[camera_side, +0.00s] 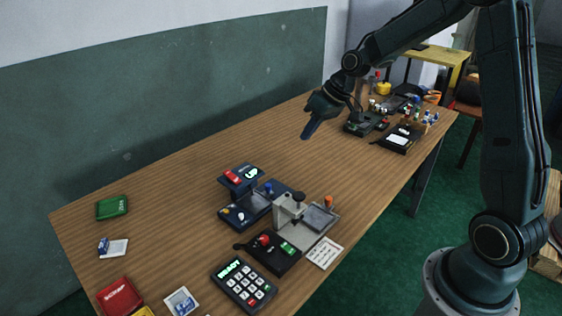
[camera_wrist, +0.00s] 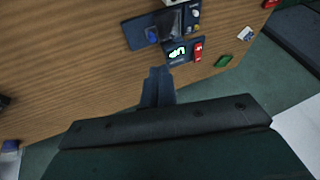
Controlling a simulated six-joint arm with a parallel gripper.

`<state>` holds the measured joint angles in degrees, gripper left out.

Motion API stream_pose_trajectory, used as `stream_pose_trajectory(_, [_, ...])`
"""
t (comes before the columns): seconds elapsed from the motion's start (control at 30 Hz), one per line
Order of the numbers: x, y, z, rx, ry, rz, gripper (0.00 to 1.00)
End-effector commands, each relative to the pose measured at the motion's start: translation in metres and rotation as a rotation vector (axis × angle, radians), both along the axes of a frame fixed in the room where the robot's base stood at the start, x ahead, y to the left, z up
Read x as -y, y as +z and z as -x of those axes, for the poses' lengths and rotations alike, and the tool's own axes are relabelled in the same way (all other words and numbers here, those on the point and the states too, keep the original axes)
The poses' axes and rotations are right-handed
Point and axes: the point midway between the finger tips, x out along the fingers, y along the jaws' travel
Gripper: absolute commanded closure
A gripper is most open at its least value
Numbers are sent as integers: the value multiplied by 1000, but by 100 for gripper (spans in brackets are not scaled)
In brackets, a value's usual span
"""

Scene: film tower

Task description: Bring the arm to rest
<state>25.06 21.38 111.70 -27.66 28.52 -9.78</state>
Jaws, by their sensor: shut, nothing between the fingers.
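My gripper (camera_side: 309,131) is in the air above the back part of the wooden table (camera_side: 190,165), with its blue fingers pointing down. In the wrist view the fingers (camera_wrist: 158,75) are together, with nothing between them. My arm is raised and reaches across from its base at the right. The gripper is apart from every object on the table.
A grey press-like device (camera_side: 308,222) with dark blue units, a keypad (camera_side: 243,284) and a dark box with a red knob (camera_side: 268,252) stand mid-table. A green box (camera_side: 112,207) lies at left. Black devices (camera_side: 398,139) crowd the far right end. Bare wood lies below my gripper.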

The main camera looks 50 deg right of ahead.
Motion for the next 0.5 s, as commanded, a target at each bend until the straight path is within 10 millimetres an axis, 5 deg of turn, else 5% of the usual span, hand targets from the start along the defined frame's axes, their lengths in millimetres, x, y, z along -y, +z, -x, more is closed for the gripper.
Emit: stream_pose_trajectory(0.5, [-56, 83, 85, 7, 1, 138, 100])
